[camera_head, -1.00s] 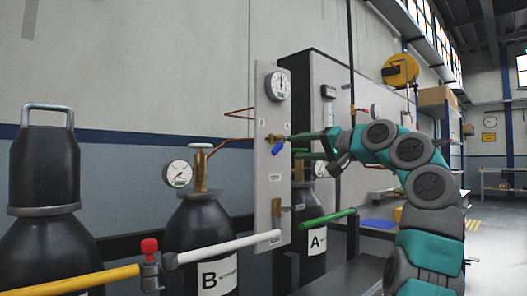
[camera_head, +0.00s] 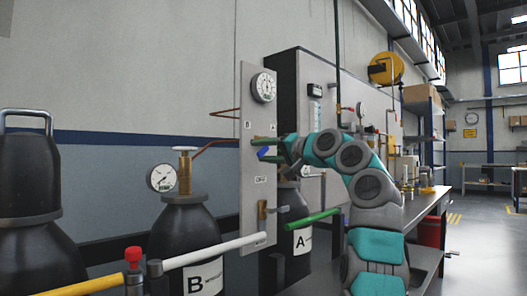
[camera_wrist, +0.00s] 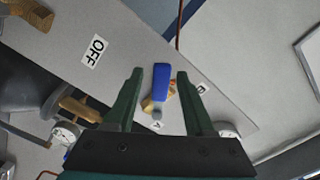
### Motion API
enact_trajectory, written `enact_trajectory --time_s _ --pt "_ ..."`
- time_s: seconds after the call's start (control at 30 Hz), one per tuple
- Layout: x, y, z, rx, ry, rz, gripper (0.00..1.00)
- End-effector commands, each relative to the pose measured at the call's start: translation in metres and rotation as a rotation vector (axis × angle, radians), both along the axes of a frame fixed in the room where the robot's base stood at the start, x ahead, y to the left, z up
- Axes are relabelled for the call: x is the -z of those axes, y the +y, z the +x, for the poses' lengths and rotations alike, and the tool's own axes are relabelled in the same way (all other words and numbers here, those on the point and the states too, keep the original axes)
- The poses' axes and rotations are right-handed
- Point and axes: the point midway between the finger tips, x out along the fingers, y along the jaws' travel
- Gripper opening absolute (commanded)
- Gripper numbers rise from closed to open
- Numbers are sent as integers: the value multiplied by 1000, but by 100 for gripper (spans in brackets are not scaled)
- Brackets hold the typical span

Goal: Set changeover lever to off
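The blue changeover lever (camera_wrist: 161,84) sits on a brass pivot on the grey panel (camera_head: 257,210). In the wrist view it lies between the two green fingers of my gripper (camera_wrist: 160,75), which are open with a gap on each side. An OFF label (camera_wrist: 94,51) is on the panel to the left of the lever, which does not point at it. In the head view my gripper (camera_head: 268,148) is at the panel's face, and the blue lever (camera_head: 263,153) shows beside the fingers.
A gauge (camera_head: 263,87) is at the panel top and a brass fitting (camera_head: 264,212) lower down. Gas cylinder B (camera_head: 186,236) stands left of the panel, cylinder A (camera_head: 294,237) behind it. A green pipe (camera_head: 311,219) passes below my arm. A workbench (camera_head: 412,206) stands right.

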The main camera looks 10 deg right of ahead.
Motion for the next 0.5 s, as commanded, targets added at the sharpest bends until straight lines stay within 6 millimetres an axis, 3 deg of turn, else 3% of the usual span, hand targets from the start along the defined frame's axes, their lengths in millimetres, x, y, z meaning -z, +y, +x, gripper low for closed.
enact_trajectory --time_s 0.07,0.43,0.5 --pt "0 0 0 0 0 0 44" --pt "0 0 0 0 0 0 2" --pt "0 0 0 0 0 0 0"
